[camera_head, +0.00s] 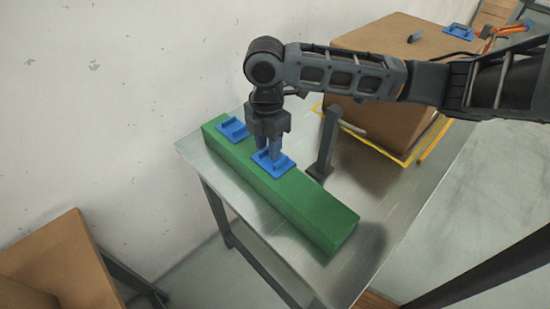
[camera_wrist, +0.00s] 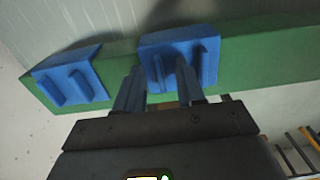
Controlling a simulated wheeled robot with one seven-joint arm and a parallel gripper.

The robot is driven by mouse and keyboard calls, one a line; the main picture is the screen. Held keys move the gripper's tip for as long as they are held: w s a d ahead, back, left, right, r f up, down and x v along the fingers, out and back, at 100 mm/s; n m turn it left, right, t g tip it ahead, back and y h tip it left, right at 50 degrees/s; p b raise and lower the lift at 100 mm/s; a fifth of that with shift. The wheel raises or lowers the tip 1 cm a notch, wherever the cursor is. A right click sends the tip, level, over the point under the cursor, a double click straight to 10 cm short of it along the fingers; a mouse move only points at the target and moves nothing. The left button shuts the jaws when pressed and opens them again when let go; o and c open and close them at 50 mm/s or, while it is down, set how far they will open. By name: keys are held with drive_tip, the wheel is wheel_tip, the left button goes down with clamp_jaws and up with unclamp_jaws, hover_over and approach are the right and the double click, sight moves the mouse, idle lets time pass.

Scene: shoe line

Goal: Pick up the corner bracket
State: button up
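Two blue bracket-like pieces, each a flat plate with two upright ribs, lie on a green block. The nearer one (camera_head: 284,166) is directly below my gripper (camera_head: 268,153); it also shows in the wrist view (camera_wrist: 178,42). The other blue piece (camera_head: 233,126) lies near the block's far end and is at the left in the wrist view (camera_wrist: 70,80). The fingers hide part of this piece.
The green block (camera_head: 325,215) lies along the metal table's (camera_head: 355,275) left edge, close to the wall. A dark post (camera_head: 326,140) stands right of my gripper. A large brown box (camera_head: 400,60) behind carries another blue piece (camera_head: 460,31). The table's front right is clear.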

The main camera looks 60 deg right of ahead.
drive_tip(key=shift+c, duration=0.4)
clamp_jaws()
